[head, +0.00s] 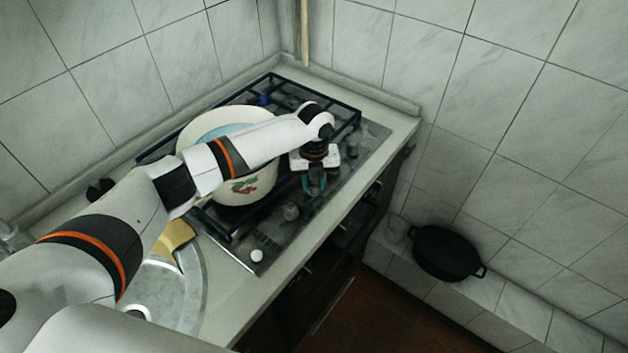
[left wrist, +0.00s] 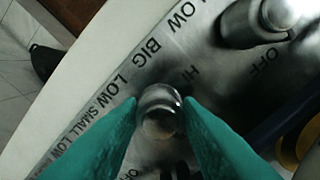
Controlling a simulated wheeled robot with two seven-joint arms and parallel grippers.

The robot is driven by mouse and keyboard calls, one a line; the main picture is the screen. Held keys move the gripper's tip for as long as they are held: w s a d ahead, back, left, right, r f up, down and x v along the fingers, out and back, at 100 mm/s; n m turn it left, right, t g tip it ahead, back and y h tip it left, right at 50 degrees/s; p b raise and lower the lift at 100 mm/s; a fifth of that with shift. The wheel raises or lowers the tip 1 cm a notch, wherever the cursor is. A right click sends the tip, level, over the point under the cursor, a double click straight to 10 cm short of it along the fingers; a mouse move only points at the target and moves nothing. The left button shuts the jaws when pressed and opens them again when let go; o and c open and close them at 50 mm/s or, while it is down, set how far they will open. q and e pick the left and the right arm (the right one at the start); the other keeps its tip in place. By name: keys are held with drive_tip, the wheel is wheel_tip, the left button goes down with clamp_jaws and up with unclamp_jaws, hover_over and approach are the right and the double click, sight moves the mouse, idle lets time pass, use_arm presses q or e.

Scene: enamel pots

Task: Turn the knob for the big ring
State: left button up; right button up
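The stove (head: 270,240) has a metal control strip along its front with several knobs. My left gripper (head: 314,186) is over this strip, its fingers pointing down. In the left wrist view its two green fingers (left wrist: 161,110) stand on either side of a round, shiny knob (left wrist: 160,114). The fingertips are very close to the knob's sides; I cannot tell whether they press on it. The printed words BIG, LOW, HI, SMALL and OFF lie around this knob. A second knob (left wrist: 268,18) stands at the upper right. My right gripper is not in view.
A large cream enamel pot (head: 250,188) with painted flowers stands on the dark burner grate (head: 345,108), behind my left forearm. A nearer knob (head: 291,211) and a white knob (head: 257,255) are on the strip. A black pot (head: 445,252) sits on a tiled ledge at right.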

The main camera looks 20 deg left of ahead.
use_arm(q)
drive_tip(key=shift+c, duration=0.8)
drive_tip(key=shift+r, duration=0.1)
drive_tip(key=shift+n+p, duration=0.8)
drive_tip(key=shift+n, duration=0.2)
drive_tip(key=n+p, duration=0.3)
drive_tip(key=n, duration=0.3)
drive_tip(key=shift+r+p, duration=0.1)
drive_tip(key=shift+p, duration=0.2)
drive_tip(key=n+p, duration=0.2)
drive_tip(key=n, duration=0.3)
drive_tip(key=shift+n+p, duration=0.3)
drive_tip(key=shift+p, duration=0.05)
drive_tip(key=n+p, duration=0.1)
drive_tip(key=n, duration=0.3)
drive_tip(key=shift+p, duration=0.3)
